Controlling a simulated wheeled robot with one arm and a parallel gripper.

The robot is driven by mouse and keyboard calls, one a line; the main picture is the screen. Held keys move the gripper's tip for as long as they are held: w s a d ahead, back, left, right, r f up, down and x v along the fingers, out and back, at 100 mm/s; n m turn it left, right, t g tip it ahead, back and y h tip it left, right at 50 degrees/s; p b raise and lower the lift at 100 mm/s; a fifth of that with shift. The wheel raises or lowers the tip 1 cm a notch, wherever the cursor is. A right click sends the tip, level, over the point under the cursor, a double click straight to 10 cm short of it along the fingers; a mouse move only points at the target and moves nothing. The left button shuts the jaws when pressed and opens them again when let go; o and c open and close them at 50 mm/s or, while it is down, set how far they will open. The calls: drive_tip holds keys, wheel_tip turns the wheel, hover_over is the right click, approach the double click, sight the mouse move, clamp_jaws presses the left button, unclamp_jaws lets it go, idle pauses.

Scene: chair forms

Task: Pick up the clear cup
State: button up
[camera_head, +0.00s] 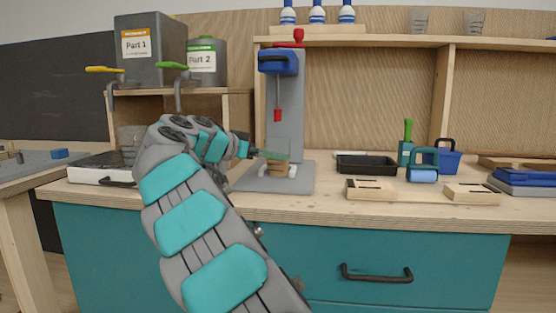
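A clear cup (130,138) stands at the left of the workbench, at the white scale-like box (88,172), partly hidden behind my arm. Two more clear cups, the left one (420,21) and the right one (474,21), stand on the top shelf at the right. My gripper (268,153) points right, at the grey press, close to a small round wooden piece (277,169) on the press base. It is well to the right of the cup by the white box. Its fingers are small and partly merged with the press behind, so their opening is unclear.
The grey press (285,110) with blue head stands mid-bench. Two labelled containers (150,55) (206,62) with taps sit on the left shelf. The front bench edge is clear.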

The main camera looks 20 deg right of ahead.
drive_tip(key=x, duration=0.2)
drive_tip(key=p+x, duration=0.1)
drive_tip(key=x, duration=0.1)
drive_tip(key=shift+w+d+r, duration=0.1)
drive_tip(key=shift+d+r, duration=0.05)
drive_tip(key=shift+d, duration=0.2)
drive_tip(key=c, duration=0.8)
drive_tip(key=shift+r, duration=0.1)
drive_tip(key=shift+c, duration=0.2)
